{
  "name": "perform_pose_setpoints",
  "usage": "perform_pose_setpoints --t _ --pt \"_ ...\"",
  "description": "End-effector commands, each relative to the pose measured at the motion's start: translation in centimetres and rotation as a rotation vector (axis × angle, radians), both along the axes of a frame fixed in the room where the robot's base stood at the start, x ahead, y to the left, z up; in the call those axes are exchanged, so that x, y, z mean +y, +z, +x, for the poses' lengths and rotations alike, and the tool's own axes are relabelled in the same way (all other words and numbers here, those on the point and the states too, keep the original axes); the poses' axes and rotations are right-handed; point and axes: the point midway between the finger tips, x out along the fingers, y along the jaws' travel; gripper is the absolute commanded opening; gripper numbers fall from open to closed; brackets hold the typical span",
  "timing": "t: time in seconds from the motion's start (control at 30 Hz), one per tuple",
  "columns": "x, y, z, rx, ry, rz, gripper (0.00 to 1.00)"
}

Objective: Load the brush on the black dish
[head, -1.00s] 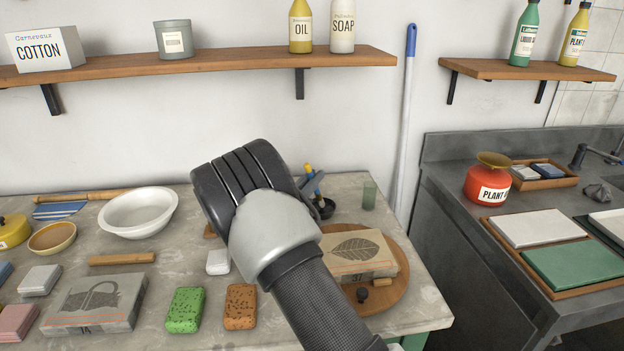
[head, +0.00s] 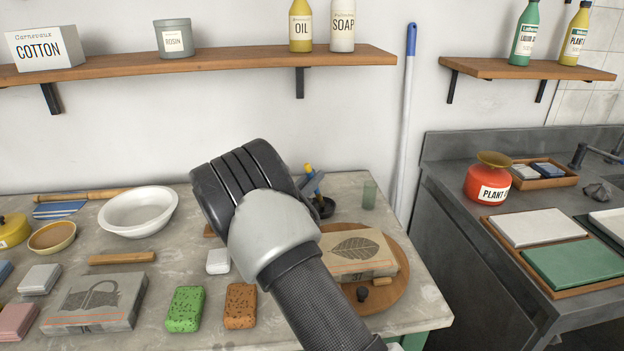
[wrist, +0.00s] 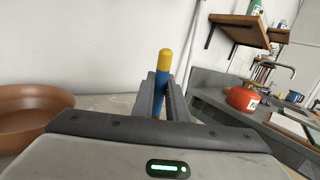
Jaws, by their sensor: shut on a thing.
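The brush (head: 309,169) has a yellow-tipped blue handle and stands nearly upright in my gripper (head: 313,186). In the wrist view the brush (wrist: 163,58) rises between the two dark fingers of my gripper (wrist: 163,88), which are shut on its handle. The small round black dish (head: 327,208) sits on the worktop, just right of my arm. The brush's lower end is at or over the dish; I cannot tell whether it touches. My arm hides part of this area, and the dish does not show in the wrist view.
A greenish glass (head: 369,195) stands right of the dish. A white bowl (head: 138,211) is left. A brown bowl (wrist: 30,112) shows in the wrist view. A wall shelf (head: 225,66) hangs above.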

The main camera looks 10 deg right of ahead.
Motion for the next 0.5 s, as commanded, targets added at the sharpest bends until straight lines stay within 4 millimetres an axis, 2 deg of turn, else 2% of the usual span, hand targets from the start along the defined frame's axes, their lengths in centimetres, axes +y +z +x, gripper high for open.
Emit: perform_pose_setpoints --t 0.5 --pt "0.0 4.6 0.0 -0.003 0.001 0.000 0.00"
